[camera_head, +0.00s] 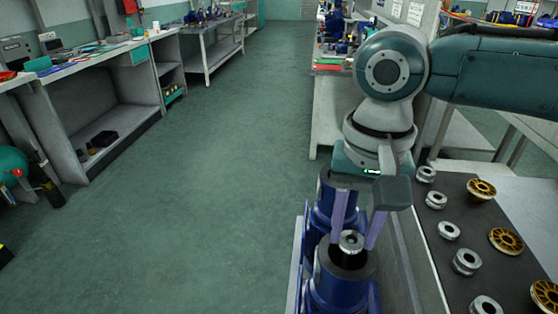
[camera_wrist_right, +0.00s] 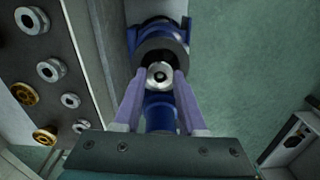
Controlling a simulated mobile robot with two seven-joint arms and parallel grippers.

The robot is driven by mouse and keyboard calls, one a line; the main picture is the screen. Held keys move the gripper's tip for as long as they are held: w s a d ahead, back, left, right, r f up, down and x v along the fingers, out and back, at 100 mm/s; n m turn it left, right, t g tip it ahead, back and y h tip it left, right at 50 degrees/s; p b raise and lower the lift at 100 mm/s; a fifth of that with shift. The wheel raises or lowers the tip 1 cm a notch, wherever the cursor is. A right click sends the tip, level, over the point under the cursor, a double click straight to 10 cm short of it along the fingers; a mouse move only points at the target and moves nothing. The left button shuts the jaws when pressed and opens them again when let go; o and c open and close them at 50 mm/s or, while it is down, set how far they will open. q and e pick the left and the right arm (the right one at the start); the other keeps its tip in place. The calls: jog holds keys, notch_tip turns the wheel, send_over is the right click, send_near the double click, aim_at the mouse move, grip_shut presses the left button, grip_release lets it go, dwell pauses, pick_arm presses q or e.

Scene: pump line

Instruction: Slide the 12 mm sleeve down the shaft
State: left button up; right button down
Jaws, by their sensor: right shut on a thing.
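My right gripper (camera_head: 354,240) points down over a blue pump (camera_head: 340,285), its pale purple fingers shut on a silver ring-shaped sleeve (camera_head: 351,239). In the right wrist view, the fingertips (camera_wrist_right: 163,75) sit on either side of the sleeve (camera_wrist_right: 159,76), which has a dark centre. The sleeve is at the dark round opening of the pump's grey collar (camera_wrist_right: 165,50). The shaft is not clearly visible, so I cannot tell how far the sleeve is down it. My left gripper is not in view.
A dark mat (camera_head: 462,225) on the right bears several silver rings (camera_head: 448,231) and gold wheels (camera_head: 506,241). Another blue pump (camera_head: 318,214) stands just behind. Workbenches line the left (camera_head: 90,70); the green floor (camera_head: 220,180) between is clear.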

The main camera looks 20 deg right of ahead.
jog(key=shift+c, duration=1.9)
grip_release()
notch_tip(320, 180, up, 10)
jog(key=p, duration=0.1)
jog(key=shift+p, duration=0.4)
